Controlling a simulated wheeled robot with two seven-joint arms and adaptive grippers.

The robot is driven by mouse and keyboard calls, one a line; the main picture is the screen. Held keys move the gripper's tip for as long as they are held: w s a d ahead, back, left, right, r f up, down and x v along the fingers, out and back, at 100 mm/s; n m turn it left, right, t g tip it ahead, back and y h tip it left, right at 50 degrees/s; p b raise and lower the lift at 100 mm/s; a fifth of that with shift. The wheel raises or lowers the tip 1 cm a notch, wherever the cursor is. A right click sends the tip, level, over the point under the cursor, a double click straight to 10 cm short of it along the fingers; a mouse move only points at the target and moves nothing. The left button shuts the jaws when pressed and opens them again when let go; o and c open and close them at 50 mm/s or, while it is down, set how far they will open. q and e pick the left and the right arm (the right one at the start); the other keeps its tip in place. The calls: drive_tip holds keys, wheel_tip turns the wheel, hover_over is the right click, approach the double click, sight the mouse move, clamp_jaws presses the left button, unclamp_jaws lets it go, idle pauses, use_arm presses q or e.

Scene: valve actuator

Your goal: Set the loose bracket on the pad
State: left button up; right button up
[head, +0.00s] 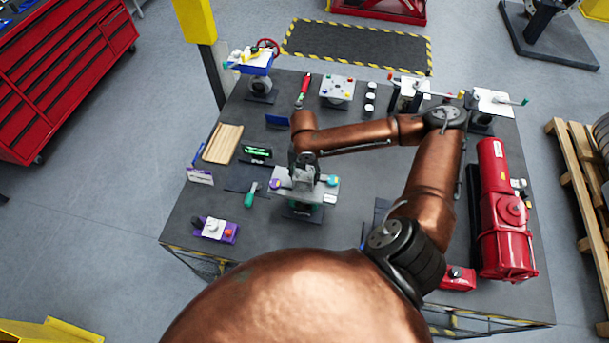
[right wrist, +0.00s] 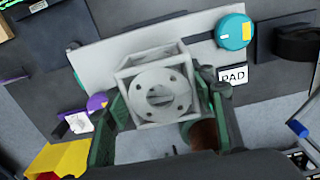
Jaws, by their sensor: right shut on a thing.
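The loose bracket (right wrist: 158,92) is a light grey, box-shaped piece with a round flange and several holes. My right gripper (right wrist: 163,110) is shut on it, one finger on each side. In the head view my right gripper (head: 304,168) is over a light grey plate (head: 325,195) on a stand. The plate also shows behind the bracket in the wrist view (right wrist: 115,52). It carries a teal knob (right wrist: 233,31), a purple knob (right wrist: 97,102) and a "PAD" label (right wrist: 233,75). The bracket covers the pad surface; I cannot tell whether they touch. My left gripper is out of view.
A green-handled tool (head: 250,195) and a purple block with knobs (head: 214,229) lie left of the stand. A red actuator (head: 508,210) fills the right side of the dark table.

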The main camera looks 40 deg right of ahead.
drive_tip(key=shift+f, duration=1)
drive_tip(key=o, duration=1.7)
drive_tip(key=shift+c, duration=0.2)
wheel_tip(320, 180, up, 12)
